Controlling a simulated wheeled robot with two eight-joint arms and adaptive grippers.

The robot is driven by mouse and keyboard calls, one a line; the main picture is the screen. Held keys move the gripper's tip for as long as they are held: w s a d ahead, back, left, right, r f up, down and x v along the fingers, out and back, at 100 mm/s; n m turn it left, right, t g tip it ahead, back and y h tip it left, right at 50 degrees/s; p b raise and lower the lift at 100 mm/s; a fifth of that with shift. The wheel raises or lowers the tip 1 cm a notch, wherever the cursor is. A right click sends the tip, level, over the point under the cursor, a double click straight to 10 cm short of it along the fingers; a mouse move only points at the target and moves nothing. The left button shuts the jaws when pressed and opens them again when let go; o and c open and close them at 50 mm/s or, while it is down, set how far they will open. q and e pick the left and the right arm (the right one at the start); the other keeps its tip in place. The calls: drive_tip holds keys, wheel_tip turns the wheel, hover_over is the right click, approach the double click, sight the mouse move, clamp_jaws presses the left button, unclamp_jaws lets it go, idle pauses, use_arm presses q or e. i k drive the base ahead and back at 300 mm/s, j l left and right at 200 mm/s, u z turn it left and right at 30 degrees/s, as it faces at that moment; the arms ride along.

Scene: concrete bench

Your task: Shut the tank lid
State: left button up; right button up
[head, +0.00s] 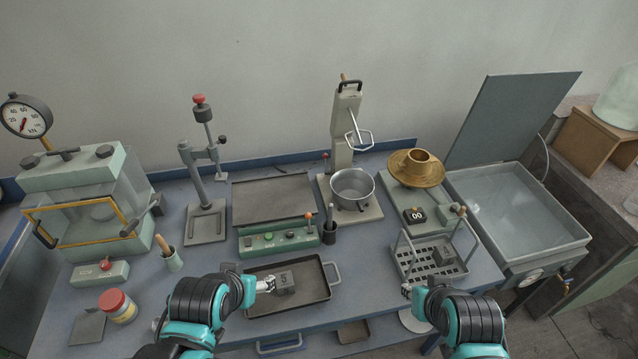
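The tank (550,255) stands at the right end of the bench, a grey rectangular basin with what looks like water in it. Its flat grey lid (510,115) stands open, tilted up and leaning back from the tank's rear edge. My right gripper (407,290) is at the bench front, by the wire basket's left front corner and well left of the tank. Both gripper fingers are too small to read.
The black tray (322,287) lies in front.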

sight(508, 110)
drive_tip(key=z, duration=1.25)
